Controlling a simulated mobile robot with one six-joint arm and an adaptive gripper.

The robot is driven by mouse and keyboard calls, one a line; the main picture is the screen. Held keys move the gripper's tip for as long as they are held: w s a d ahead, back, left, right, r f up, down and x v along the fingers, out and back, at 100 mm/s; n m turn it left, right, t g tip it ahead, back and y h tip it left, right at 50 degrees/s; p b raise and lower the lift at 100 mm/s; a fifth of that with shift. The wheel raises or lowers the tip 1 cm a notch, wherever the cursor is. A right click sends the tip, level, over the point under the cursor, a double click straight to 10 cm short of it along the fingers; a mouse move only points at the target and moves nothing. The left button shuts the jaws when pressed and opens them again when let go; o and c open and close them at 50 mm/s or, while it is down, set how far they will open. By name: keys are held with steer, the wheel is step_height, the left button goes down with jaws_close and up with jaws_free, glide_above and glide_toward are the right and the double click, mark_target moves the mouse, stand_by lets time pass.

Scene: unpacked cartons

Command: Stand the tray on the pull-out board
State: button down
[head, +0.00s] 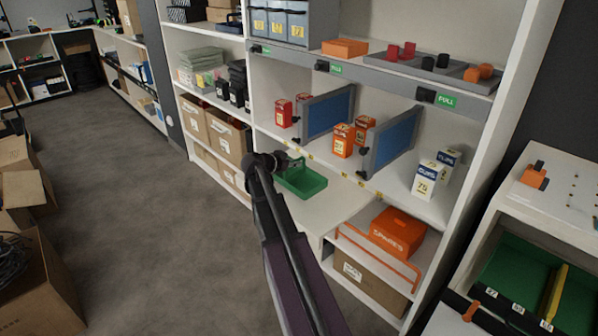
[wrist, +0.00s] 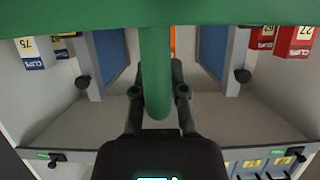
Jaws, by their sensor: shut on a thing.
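The green tray (head: 302,182) is at the left part of the white pull-out board (head: 335,212) in the head view. My gripper (head: 290,162) is at the tray's back left side. In the wrist view the tray (wrist: 70,12) fills the top edge, and its green handle runs down between the two fingers of my gripper (wrist: 159,92), which are shut on it. The tray looks level. I cannot tell whether its underside touches the board or hangs just above it. My arm hides part of the board's left side.
Behind the board, a shelf holds blue divider panels (head: 393,140), orange boxes (head: 342,140) and white boxes (head: 426,180). An orange case (head: 398,230) sits below on the right. The board's right part is bare. Open cartons (head: 35,275) stand on the floor at left.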

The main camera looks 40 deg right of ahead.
mark_target(303, 170)
steer(key=shift+s+d, duration=0.15)
steer(key=shift+d, duration=0.05)
steer(key=shift+f, duration=0.1)
steer(key=shift+f+b, duration=1.65)
steer(key=shift+b, duration=0.15)
steer(key=shift+f, duration=0.15)
steer(key=c, duration=0.7)
jaws_free()
steer(key=shift+r, duration=0.2)
steer(key=shift+a+r+p, duration=0.3)
steer(key=shift+a+p, duration=0.1)
steer(key=shift+a, duration=0.25)
steer(key=p+v, duration=0.4)
steer(key=v, duration=0.6)
steer(key=shift+a, duration=0.3)
